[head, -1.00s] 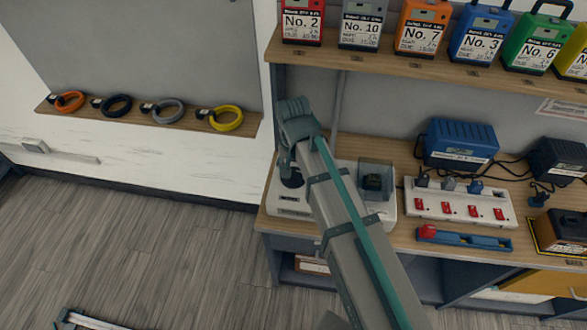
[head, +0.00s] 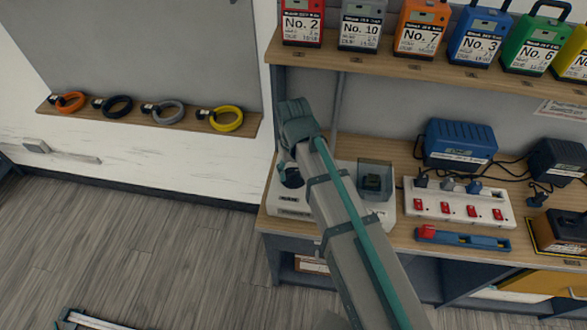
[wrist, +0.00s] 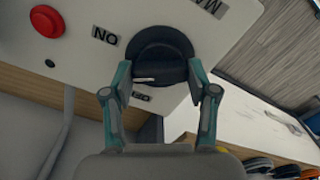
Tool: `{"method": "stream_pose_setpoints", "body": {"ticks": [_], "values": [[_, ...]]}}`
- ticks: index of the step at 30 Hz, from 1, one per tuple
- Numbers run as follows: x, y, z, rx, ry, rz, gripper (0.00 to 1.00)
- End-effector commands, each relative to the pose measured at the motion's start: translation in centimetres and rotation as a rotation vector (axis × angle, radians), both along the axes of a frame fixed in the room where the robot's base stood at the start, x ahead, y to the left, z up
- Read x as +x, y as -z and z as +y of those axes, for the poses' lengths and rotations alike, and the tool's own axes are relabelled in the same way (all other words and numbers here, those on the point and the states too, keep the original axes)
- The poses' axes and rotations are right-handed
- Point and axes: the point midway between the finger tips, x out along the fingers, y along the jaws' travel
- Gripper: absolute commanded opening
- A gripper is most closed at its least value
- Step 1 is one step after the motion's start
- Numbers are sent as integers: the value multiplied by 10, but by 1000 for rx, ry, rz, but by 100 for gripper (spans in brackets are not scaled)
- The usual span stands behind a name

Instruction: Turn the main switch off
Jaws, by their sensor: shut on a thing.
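The main switch is a round black rotary knob (wrist: 160,55) on a white panel (wrist: 75,75), seen close in the wrist view. Its grip bar lies across the picture, with a white mark towards its left end. An "ON" label (wrist: 106,36) is at the knob's upper left; another small label (wrist: 140,97), partly hidden, is just below it. My gripper (wrist: 161,78) is shut on the knob, one teal finger at each end of the bar. In the head view, the white switch box (head: 290,212) stands on the bench's left end; my arm hides most of the knob.
A red button (wrist: 47,20) sits on the same panel. Right of my arm are a clear-lidded box (head: 375,180), a power strip (head: 460,203) with red switches and a blue charger (head: 460,143). A shelf (head: 400,68) of numbered packs hangs above.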

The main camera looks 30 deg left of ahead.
Motion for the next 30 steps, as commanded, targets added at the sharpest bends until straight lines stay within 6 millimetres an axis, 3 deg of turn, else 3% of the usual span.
{"method": "stream_pose_setpoints", "body": {"ticks": [30], "values": [[1, -1, 1, 1, -910, -2, 23]]}}
